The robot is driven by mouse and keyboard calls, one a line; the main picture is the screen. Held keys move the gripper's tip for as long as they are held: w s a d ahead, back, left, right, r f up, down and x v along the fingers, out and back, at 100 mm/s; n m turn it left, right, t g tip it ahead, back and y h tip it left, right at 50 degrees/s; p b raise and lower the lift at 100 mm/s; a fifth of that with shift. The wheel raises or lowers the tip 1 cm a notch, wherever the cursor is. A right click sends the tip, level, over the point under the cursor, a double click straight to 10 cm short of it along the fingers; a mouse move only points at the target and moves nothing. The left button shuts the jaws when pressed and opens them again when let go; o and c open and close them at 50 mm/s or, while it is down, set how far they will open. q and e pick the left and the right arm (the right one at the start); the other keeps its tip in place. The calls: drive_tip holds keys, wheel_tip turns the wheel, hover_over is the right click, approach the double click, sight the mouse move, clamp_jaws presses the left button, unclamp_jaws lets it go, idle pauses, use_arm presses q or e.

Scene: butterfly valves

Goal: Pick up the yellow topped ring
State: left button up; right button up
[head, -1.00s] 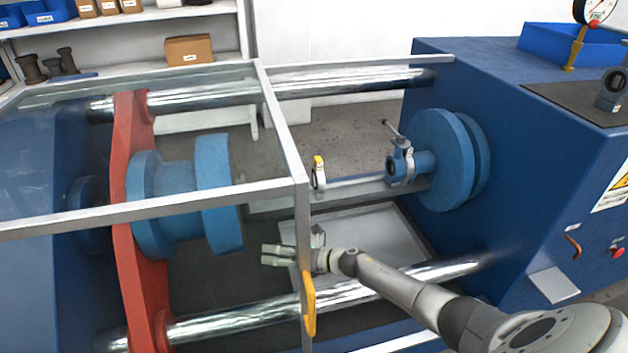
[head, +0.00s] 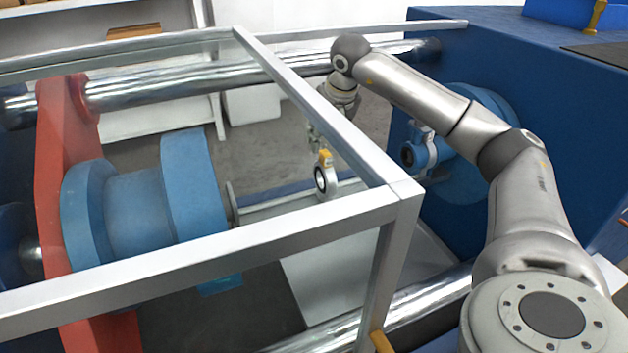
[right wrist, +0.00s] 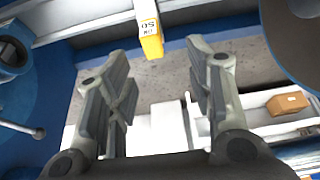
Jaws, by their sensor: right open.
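The yellow-topped ring (head: 325,180) stands upright on the rail inside the machine, a grey ring with a dark inner edge and a yellow block on top. In the right wrist view its yellow top (right wrist: 151,38) bears a white label and appears just past the fingertips, between the two finger lines. My right gripper (head: 318,135) is above the ring, pointing down, partly hidden by the frame bar. In the right wrist view my right gripper (right wrist: 156,55) has its fingers wide apart with nothing between the pads. My left gripper is not in view.
A silver guard frame (head: 300,222) crosses in front of the ring. A blue flanged cylinder (head: 140,205) and a red plate (head: 60,130) are at left. A cardboard box (right wrist: 287,103) lies in the background.

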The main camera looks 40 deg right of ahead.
drive_tip(key=x, duration=0.5)
drive_tip(key=shift+s+d+f, duration=0.1)
drive_tip(key=shift+d, duration=0.05)
drive_tip(key=x, duration=0.1)
drive_tip(key=b+x, duration=0.1)
drive_tip(key=x, duration=0.2)
drive_tip(key=shift+s+d+f, duration=0.2)
drive_tip(key=shift+s, duration=0.05)
drive_tip(key=shift+w+f, duration=0.25)
drive_tip(key=shift+f, duration=0.15)
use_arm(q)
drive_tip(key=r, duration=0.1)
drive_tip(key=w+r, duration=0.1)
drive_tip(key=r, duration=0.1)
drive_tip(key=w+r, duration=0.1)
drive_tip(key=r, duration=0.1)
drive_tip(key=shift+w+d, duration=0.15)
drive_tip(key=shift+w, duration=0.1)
use_arm(e)
drive_tip(key=shift+r, duration=0.1)
clamp_jaws()
